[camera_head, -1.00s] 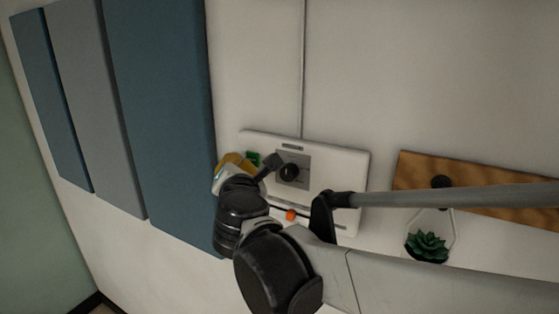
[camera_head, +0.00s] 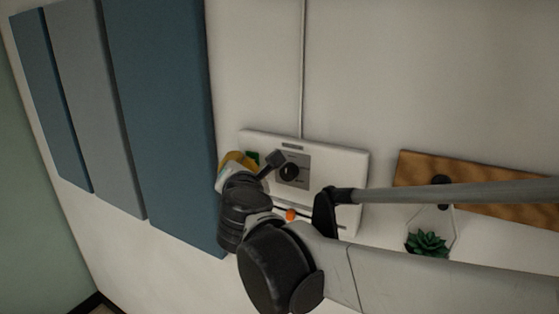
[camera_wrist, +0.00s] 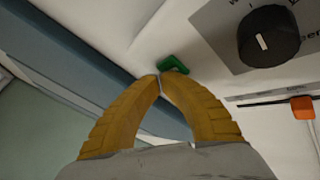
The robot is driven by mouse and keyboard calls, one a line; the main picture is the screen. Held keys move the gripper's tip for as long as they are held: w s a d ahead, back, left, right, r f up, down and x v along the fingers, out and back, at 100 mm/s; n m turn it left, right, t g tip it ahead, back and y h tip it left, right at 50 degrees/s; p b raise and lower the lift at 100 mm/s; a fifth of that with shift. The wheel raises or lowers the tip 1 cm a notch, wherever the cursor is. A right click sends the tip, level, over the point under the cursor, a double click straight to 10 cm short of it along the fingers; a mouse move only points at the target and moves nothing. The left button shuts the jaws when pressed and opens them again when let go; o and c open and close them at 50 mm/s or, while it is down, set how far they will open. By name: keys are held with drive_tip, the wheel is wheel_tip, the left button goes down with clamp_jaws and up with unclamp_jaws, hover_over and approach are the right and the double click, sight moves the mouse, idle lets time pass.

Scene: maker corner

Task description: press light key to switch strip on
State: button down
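A white control panel (camera_head: 335,165) is mounted on the wall. A small green key (camera_head: 253,156) is near its upper left, partly hidden by my gripper; it also shows in the wrist view (camera_wrist: 174,64). My gripper (camera_wrist: 160,77) has yellow fingers whose tips meet with nothing visible between them. The tips are right at the green key's near edge; I cannot tell whether they touch it. In the head view the yellow fingers (camera_head: 238,158) are just left of the key. No label on the key is readable, and the strip's state cannot be told.
A black dial (camera_wrist: 268,36) on a grey plate and an orange slider knob (camera_wrist: 302,107) are to the right of the key. Blue and grey wall panels (camera_head: 160,120) stand left. A wooden board (camera_head: 415,170) and a hanging plant (camera_head: 428,244) are on the right.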

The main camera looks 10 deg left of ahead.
drive_tip(key=shift+w, duration=0.1)
idle(0.3)
drive_tip(key=shift+s+a, duration=0.15)
drive_tip(key=shift+s, duration=0.4)
drive_tip(key=s+a, duration=0.2)
drive_tip(key=s, duration=0.3)
drive_tip(key=shift+s+a, duration=0.2)
drive_tip(key=shift+s, duration=0.1)
idle(1.7)
